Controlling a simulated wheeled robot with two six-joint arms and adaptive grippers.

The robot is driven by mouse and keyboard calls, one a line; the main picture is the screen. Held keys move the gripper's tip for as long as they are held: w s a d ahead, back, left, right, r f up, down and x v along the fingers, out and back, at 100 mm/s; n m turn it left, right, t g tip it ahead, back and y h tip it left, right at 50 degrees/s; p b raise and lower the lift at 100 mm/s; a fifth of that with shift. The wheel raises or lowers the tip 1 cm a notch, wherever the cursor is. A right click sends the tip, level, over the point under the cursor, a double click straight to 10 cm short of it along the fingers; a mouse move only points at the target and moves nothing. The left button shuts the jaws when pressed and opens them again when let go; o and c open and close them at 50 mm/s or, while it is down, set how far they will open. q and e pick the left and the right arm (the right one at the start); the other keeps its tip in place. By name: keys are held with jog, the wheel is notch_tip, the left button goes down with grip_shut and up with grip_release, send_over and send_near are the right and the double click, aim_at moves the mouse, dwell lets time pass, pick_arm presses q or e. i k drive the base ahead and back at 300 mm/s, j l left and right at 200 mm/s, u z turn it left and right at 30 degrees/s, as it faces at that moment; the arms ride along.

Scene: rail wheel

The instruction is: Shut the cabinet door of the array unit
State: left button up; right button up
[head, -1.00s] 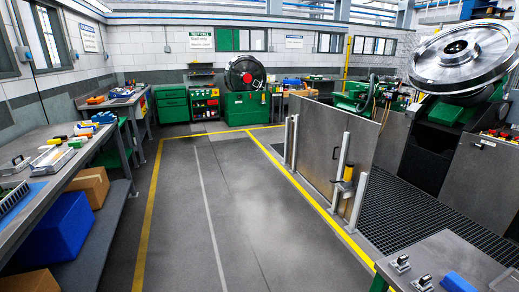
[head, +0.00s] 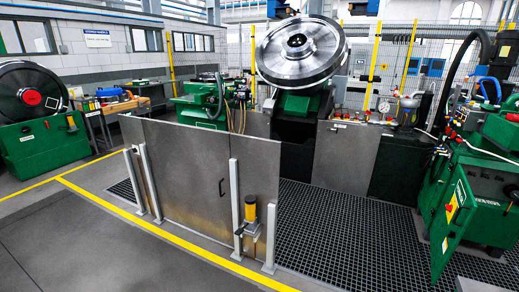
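A green machine unit (head: 490,180) stands at the right edge, with hoses and fittings on top. A green cabinet door (head: 441,240) with a yellow warning label stands out at an angle from its front left side and looks open. No label that I can read names this unit as the array unit. Neither of my grippers is in view.
A grey panel fence (head: 200,175) with posts stands mid-floor beside a yellow floor line (head: 190,243). Dark floor grating (head: 340,230) lies between it and the green unit and looks clear. A large steel wheel (head: 300,50) sits on a machine behind.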

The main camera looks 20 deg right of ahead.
aim_at(458, 194)
jog(key=i+l+z, duration=0.2)
jog(key=z, duration=0.25)
jog(key=i+l+z, duration=0.1)
jog(key=i+z, duration=0.2)
jog(key=z, duration=0.15)
jog(key=i+z, duration=0.25)
jog(key=z, duration=0.25)
jog(key=i+z, duration=0.25)
jog(key=z, duration=0.2)
jog(key=i+j+z, duration=0.15)
jog(key=z, duration=0.3)
jog(key=i+z, duration=0.2)
jog(key=i, duration=0.25)
jog(key=j+z, duration=0.1)
jog(key=z, duration=0.25)
jog(key=i+j+z, duration=0.1)
jog(key=z, duration=0.3)
jog(key=j+z, duration=0.1)
jog(key=z, duration=0.25)
jog(key=i+j+z, duration=0.25)
jog(key=j, duration=0.4)
jog(key=j+z, duration=0.25)
jog(key=j, duration=0.35)
jog(key=j+z, duration=0.25)
jog(key=j, duration=0.45)
jog(key=i, duration=0.05)
